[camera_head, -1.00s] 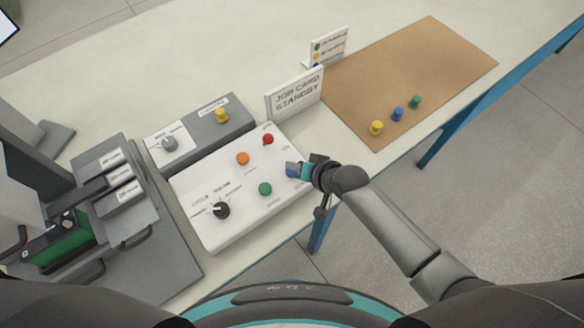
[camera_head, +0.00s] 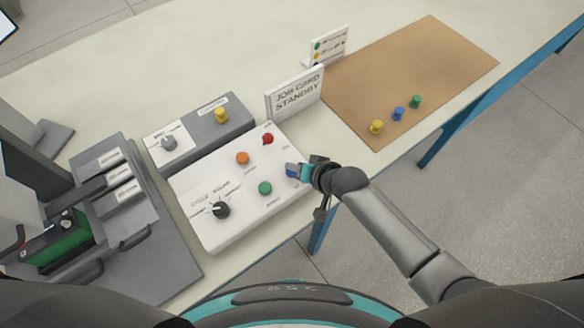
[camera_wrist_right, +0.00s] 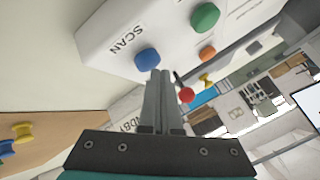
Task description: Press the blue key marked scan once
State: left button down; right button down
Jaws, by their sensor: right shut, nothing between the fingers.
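The blue key (camera_wrist_right: 148,61) sits on the white panel (camera_head: 215,238), with the word SCAN printed beside it in the right wrist view. In the head view the blue key (camera_head: 291,173) is mostly hidden by my right gripper (camera_head: 290,168). My right gripper is shut and empty. In the right wrist view its fingertips (camera_wrist_right: 160,75) appear right at the edge of the blue key; I cannot tell whether they touch it. My left gripper is not in view.
The panel also carries a green key (camera_head: 265,188), an orange key (camera_head: 242,158), a red key (camera_head: 268,139) and a black knob (camera_head: 221,210). A JOB CARD STANDBY sign (camera_head: 296,94) stands behind. A brown mat (camera_head: 420,70) holds several coloured pegs.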

aim_at(294, 174)
jog(key=shift+f+b, duration=0.4)
jog(key=shift+f, duration=0.15)
dwell(0.6)
jog(key=shift+r+p, duration=0.95)
jog(key=shift+p, duration=0.05)
notch_tip(294, 174, up, 5)
jog(key=p, duration=0.5)
jog(key=shift+r, duration=0.1)
dwell(0.7)
